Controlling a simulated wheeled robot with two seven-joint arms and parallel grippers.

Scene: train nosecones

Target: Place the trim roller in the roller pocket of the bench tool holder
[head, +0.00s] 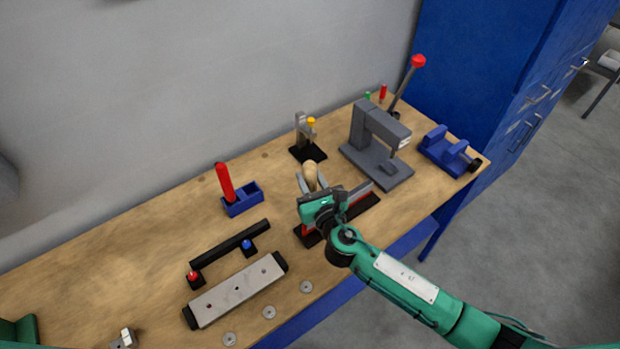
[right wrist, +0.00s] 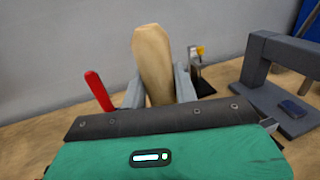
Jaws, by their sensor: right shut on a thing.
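The trim roller appears to be the tool with the pale wooden handle (head: 310,175), which stands up between the fingers of my right gripper (head: 306,183). In the right wrist view the handle (right wrist: 154,62) rises between the two grey fingers, which are shut on it. Its lower end is hidden behind the gripper body. The bench tool holder appears to be the blue block (head: 242,200), left of my right gripper. A red-handled tool (head: 225,181) stands in its left part; its right part looks open and empty. The red handle (right wrist: 99,91) also shows in the right wrist view.
A black-based fixture with red parts (head: 365,203) lies under and beside my right gripper. Behind are a small stand (head: 306,135), a grey press (head: 380,145) and a blue vise (head: 448,150). A dark rail (head: 230,244) and metal bar (head: 236,290) lie front left.

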